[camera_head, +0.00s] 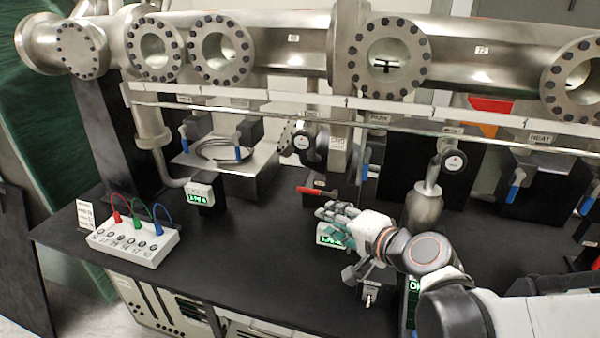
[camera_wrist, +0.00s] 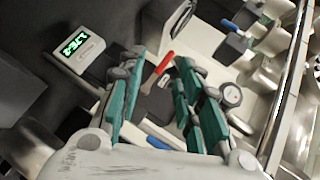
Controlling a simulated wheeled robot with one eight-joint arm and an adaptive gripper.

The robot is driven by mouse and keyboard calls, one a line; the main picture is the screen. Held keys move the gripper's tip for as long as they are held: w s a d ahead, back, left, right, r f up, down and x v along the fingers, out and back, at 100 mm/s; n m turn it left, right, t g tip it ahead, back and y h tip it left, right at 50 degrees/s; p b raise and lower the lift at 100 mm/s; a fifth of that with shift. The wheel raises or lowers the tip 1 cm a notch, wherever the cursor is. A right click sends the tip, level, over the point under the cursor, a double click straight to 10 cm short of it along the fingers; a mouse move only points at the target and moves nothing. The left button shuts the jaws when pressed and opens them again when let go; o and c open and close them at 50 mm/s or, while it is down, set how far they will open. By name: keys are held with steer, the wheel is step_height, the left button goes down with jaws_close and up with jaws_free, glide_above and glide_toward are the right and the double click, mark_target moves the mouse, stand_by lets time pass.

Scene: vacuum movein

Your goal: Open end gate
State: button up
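A red lever handle (camera_head: 318,191) lies nearly level at the middle of the black bench, by a small label I cannot read. It also shows in the wrist view (camera_wrist: 165,63), ahead of and between my finger pairs. A label that seems to read END (camera_head: 310,113) is on the rail above it. I cannot tell for sure which part is the end gate. My gripper (camera_head: 335,216) has teal fingers and is just in front of and below the red handle. In the wrist view my gripper (camera_wrist: 160,95) is open, with nothing seen between its fingers.
A steel pipe with flanged ports (camera_head: 393,57) runs along the back. Small green displays (camera_head: 200,194) and blue-handled valves (camera_head: 515,185) stand around. A cable box (camera_head: 133,242) is at the left. The bench (camera_head: 255,245) is clear between the box and my gripper.

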mark_target(308, 192)
steer(key=w+a+f+m+t+b, duration=0.1)
steer(key=w, duration=0.4)
steer(key=w+a+f+m+b, duration=0.1)
steer(key=w+a+m, duration=0.1)
steer(key=w, duration=0.3)
steer(key=w+a+m+t+b, duration=0.1)
steer(key=w+a, duration=0.1)
steer(key=w, duration=0.3)
steer(key=shift+w+a+f+m+t+y, duration=0.2)
steer(key=shift+f+m+t+y, duration=0.1)
steer(key=shift+f+m+y, duration=0.1)
steer(key=shift+c, duration=0.2)
jaws_close()
